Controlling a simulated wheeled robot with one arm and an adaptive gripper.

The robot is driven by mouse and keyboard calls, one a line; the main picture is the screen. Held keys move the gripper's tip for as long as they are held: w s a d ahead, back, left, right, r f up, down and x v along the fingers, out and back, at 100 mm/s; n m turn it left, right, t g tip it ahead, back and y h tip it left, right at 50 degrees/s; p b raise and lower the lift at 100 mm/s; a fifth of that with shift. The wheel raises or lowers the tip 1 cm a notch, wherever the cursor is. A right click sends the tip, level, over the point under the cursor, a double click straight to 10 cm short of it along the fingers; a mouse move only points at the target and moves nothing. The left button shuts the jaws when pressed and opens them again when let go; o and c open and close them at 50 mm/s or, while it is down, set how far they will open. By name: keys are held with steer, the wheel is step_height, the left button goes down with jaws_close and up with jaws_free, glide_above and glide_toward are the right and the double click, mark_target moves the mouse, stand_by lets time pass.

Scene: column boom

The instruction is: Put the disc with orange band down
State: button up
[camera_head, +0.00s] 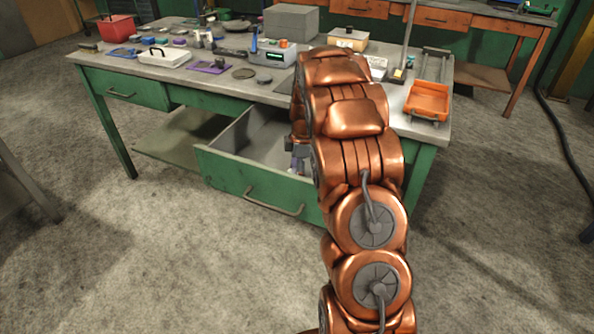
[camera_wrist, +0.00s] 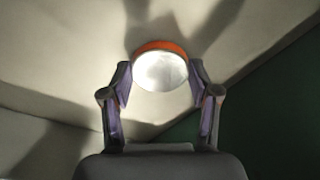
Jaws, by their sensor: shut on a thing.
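The disc with orange band (camera_wrist: 160,72) shows in the wrist view as a bright pale round face with an orange rim along its top edge. My gripper (camera_wrist: 160,84) is shut on it, with one finger at each side of the disc. Behind the disc are pale surfaces and a dark green area, with shadows of the fingers on them. In the head view my copper arm reaches to the open drawer (camera_head: 240,165) of the green workbench. The arm hides most of the gripper and the disc there. I cannot tell whether the disc touches a surface.
The workbench top (camera_head: 150,75) holds a red box (camera_head: 117,28), a white case (camera_head: 164,57), a grey instrument (camera_head: 272,56) and several small items. An orange tray (camera_head: 427,100) lies at its right end. The drawer is pulled out towards me. The floor in front is clear.

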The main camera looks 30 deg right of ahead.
steer(key=shift+f, duration=0.2)
steer(key=shift+f, duration=0.15)
steer(key=o, duration=1.6)
steer(key=shift+o, duration=0.2)
step_height(320, 180, up, 11)
steer(key=d, duration=0.1)
steer(key=s+a+r+m, duration=0.3)
steer(key=s+a+r, duration=0.1)
steer(key=s+a, duration=0.4)
steer(key=s+a+f+m+g, duration=0.1)
steer(key=s+a+m, duration=0.2)
steer(key=s, duration=0.7)
steer(key=s+a+f+m+g, duration=0.1)
steer(key=s+a+m, duration=0.2)
steer(key=s+a, duration=0.5)
steer(key=s+a+m+g+h, duration=0.1)
steer(key=s+a+m, duration=0.3)
steer(key=s, duration=0.8)
steer(key=shift+s+a+f+g, duration=0.3)
steer(key=shift+s+a+f, duration=0.1)
steer(key=shift+a, duration=0.6)
